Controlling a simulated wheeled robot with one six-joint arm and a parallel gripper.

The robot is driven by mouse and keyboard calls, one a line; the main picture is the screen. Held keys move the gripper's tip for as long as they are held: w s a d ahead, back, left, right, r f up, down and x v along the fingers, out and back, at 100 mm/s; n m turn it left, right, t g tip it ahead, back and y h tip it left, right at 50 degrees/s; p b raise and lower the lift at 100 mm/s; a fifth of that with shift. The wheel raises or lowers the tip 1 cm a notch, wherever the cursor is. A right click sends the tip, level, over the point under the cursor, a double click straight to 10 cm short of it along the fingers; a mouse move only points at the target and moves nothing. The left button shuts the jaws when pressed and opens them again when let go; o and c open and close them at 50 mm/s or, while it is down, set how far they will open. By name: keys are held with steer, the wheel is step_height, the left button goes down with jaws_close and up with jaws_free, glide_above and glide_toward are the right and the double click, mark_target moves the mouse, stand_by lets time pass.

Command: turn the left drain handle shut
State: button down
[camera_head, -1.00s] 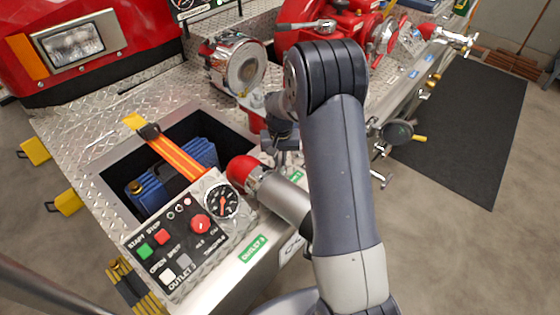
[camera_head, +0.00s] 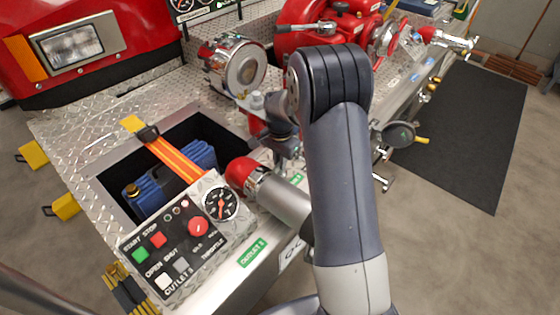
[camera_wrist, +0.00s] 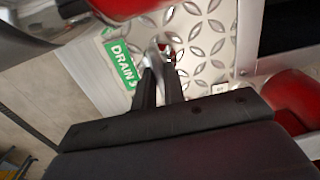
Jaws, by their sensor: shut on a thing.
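A small silver drain handle with a red spot at its middle (camera_wrist: 165,47) sits against diamond plate in the wrist view. A green label beginning "DRAIN" (camera_wrist: 121,63) is just left of it. My gripper (camera_wrist: 158,60) is shut on the handle, its two dark fingers close together around it. The fingers hide part of the handle, so its exact angle is hard to tell. In the head view the wrist is bent down beside the red-ended outlet, and the handle itself cannot be made out.
The outlet with a red end (camera_head: 244,174) lies close left of my wrist. The control panel (camera_head: 185,240) and an open compartment holding a blue can (camera_head: 170,183) are further left. Another silver handle (camera_head: 381,182) juts out right of my arm.

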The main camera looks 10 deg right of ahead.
stand_by(0.4)
steer(key=c, duration=1.5)
jaws_free()
step_height(320, 180, up, 11)
steer(key=shift+f, duration=0.1)
steer(key=shift+f, duration=0.1)
step_height(320, 180, down, 11)
steer(key=shift+r, duration=0.2)
